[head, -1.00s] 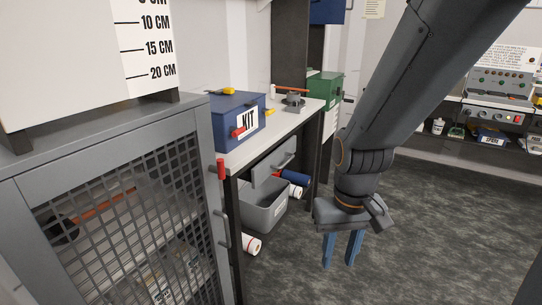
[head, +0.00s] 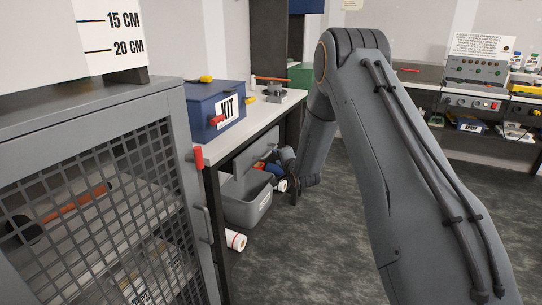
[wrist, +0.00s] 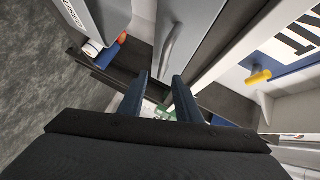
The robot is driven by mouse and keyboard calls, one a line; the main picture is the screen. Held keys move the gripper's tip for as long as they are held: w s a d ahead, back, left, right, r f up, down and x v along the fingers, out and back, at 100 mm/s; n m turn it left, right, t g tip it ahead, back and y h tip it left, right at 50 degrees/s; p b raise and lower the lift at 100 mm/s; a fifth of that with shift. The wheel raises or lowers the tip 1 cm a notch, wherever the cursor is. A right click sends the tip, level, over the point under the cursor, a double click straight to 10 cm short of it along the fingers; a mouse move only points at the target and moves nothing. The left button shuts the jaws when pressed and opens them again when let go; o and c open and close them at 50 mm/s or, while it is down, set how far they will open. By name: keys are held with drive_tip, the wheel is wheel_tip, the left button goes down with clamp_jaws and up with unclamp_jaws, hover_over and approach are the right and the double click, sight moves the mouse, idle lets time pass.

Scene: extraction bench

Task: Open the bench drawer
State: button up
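The bench drawer (head: 240,166) is a grey front under the white bench top, and it looks closed. In the wrist view the drawer front (wrist: 197,22) fills the upper middle, with its curved grey handle (wrist: 170,48) ahead of the fingers. My gripper (wrist: 160,80) is open and empty, with its two blue fingers apart. The handle lies just beyond the fingertips, roughly in line with the gap, and I see no contact. In the head view my gripper is near the drawer's right end, its fingers mostly hidden by my wrist and dark surroundings.
A blue KIT box (head: 205,118) sits on the bench top (head: 232,143). A mesh-door cabinet (head: 110,215) stands at the left. The floor at right is clear.

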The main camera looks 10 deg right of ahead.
drive_tip(key=shift+m+t, duration=0.6)
drive_tip(key=shift+t, duration=0.1)
drive_tip(key=shift+w+a+f, duration=0.2)
drive_tip(key=shift+w+f, duration=0.1)
drive_tip(key=shift+w, duration=1.25)
drive_tip(key=shift+w+a+f, duration=0.25)
drive_tip(key=shift+w+f, duration=0.1)
drive_tip(key=shift+w, duration=1.25)
drive_tip(key=shift+w+a+f, duration=0.2)
drive_tip(key=shift+w+f, duration=0.1)
drive_tip(key=shift+w, duration=1.25)
clamp_jaws()
